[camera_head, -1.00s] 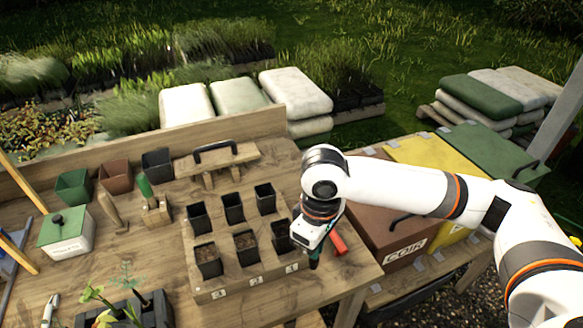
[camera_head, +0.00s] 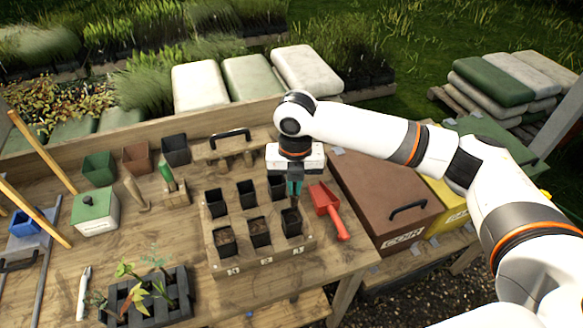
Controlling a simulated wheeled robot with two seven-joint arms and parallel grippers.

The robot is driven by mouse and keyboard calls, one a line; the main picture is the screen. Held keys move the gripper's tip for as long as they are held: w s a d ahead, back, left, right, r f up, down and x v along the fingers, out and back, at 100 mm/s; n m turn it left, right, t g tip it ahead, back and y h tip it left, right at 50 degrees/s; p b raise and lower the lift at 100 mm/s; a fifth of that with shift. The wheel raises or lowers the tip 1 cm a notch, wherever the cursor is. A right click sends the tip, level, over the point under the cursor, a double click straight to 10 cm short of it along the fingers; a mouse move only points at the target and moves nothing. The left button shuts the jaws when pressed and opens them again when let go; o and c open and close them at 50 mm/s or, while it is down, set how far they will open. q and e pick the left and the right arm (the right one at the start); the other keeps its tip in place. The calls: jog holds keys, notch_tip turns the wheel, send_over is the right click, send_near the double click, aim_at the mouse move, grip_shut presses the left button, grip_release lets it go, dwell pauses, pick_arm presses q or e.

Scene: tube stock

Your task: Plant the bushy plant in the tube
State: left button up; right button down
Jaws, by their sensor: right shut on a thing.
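My right gripper (camera_head: 293,200) points down at the rim of the front-right black tube (camera_head: 292,225). It is shut, apparently on that tube's near-hidden rim; the contact is small and dark. The tube stands upright in the wooden rack (camera_head: 270,259). The other front tubes (camera_head: 225,243) (camera_head: 259,233) hold brown soil. Behind them stand more black tubes (camera_head: 215,203), one partly hidden by my gripper. Several small plants stand in a dark tray (camera_head: 179,287) at the lower left, including a feathery one (camera_head: 156,259); I cannot tell which is the bushy one. My left gripper is not in view.
A red scoop (camera_head: 328,205) lies right of the rack. A brown coir box (camera_head: 385,195) stands beyond it. A green-handled tool (camera_head: 166,172), a green-lidded box (camera_head: 95,212) and empty pots (camera_head: 137,158) are at the back left. Bare bench lies between plant tray and rack.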

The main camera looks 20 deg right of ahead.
aim_at(292, 205)
jog(key=shift+w+a+f+n+b, duration=0.1)
jog(key=shift+w+f+n+b, duration=0.1)
jog(key=shift+f+n+b, duration=0.7)
jog(key=shift+w+f+n+b, duration=0.2)
jog(key=shift+f+n+b, duration=0.1)
jog(key=shift+f+b, duration=1.1)
jog(key=shift+w+a+f+n+b, duration=0.15)
jog(key=shift+f+n+b, duration=0.55)
jog(key=shift+f, duration=0.8)
jog(key=shift+d+r, duration=0.1)
jog(key=shift+p, duration=0.4)
jog(key=shift+f, duration=0.2)
jog(key=shift+f, duration=0.6)
jog(key=shift+f, duration=0.25)
jog(key=shift+f+b, duration=0.35)
jog(key=shift+f, duration=0.3)
